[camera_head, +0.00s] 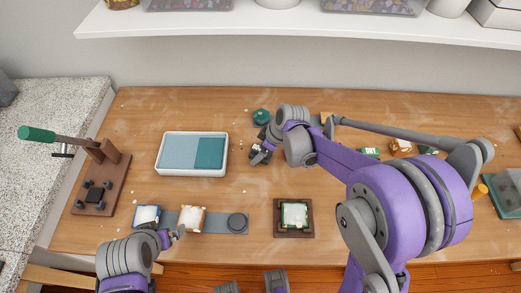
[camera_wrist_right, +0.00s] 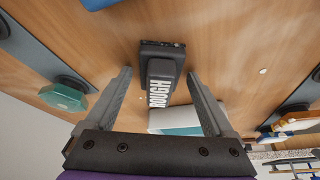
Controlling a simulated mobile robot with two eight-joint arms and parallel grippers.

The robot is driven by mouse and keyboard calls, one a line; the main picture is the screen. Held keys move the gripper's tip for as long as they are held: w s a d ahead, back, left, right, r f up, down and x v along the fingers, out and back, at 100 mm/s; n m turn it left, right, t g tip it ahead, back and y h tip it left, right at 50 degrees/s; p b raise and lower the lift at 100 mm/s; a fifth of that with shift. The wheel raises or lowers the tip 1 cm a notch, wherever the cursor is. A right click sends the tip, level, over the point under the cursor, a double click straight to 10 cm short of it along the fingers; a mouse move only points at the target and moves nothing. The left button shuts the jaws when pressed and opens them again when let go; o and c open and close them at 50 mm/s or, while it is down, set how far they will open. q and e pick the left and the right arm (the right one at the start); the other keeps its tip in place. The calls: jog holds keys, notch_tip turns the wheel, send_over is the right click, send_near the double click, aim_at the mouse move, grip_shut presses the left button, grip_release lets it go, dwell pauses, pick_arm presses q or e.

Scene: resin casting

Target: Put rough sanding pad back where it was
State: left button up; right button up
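The rough sanding pad (camera_wrist_right: 162,68) is a dark grey block with white "ROUGH" lettering in the right wrist view. My right gripper (camera_wrist_right: 160,78) is open, with one finger on each side of the pad and a narrow gap showing on both sides. In the head view the right gripper (camera_head: 259,153) is over the middle of the table, just right of the white tray, and largely covers the pad. My left gripper (camera_head: 172,238) is low at the front left, close to a blue-and-white block (camera_head: 147,215); its finger opening is unclear.
A white tray (camera_head: 161,173) with a teal part lies left of the right gripper. A green hexagonal object (camera_head: 261,116) stands behind it. A grey strip (camera_head: 221,221) bears several items in front. A brown-framed piece (camera_head: 294,232) lies to its right. A lever press (camera_head: 105,175) stands at left.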

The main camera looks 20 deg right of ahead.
jog(key=shift+r, duration=0.25)
jog(key=p+v, duration=0.1)
jog(key=v, duration=1)
jog(key=s+m+t+h, duration=0.1)
jog(key=s+m, duration=0.2)
jog(key=s, duration=0.3)
jog(key=s+d+f+m+h, duration=0.1)
jog(key=s+m, duration=0.2)
jog(key=s, duration=0.3)
jog(key=s+f+m+t+h, duration=0.1)
jog(key=s+m, duration=0.3)
jog(key=s, duration=0.2)
jog(key=shift+s+d+t+h, duration=0.15)
jog(key=shift+d+t+h, duration=0.05)
jog(key=shift+t+h, duration=0.1)
pick_arm(q)
jog(key=shift+w+r, duration=0.25)
jog(key=shift+r, duration=0.65)
